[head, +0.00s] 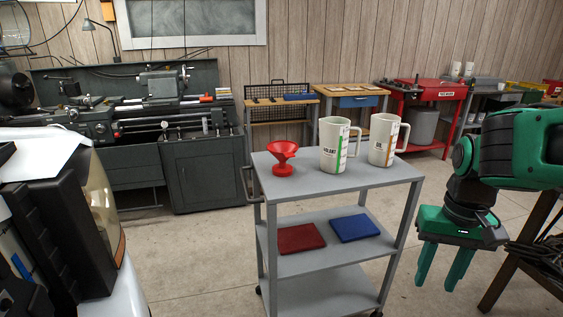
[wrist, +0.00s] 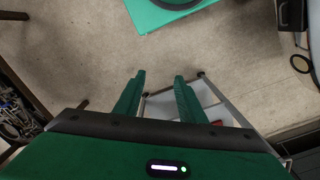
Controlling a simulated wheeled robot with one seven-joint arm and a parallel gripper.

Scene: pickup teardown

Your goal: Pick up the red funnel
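The red funnel (head: 282,158) stands on the top shelf of a grey cart (head: 335,184), near its left end, wide mouth up. Two white measuring jugs with handles stand to its right: one with a green stripe (head: 335,146) and one with an orange stripe (head: 383,140). My gripper (head: 445,266) is right of the cart in the head view, pointing down, with its green fingers apart and nothing between them. In the wrist view my gripper (wrist: 158,78) is also open and empty, with part of the cart beyond the fingers. I cannot make out the funnel there.
A red case (head: 300,238) and a blue case (head: 354,228) lie on the cart's middle shelf. A lathe (head: 150,110) and workbenches line the back wall. A white and black vehicle part (head: 60,220) fills the left foreground. Bare concrete floor surrounds the cart.

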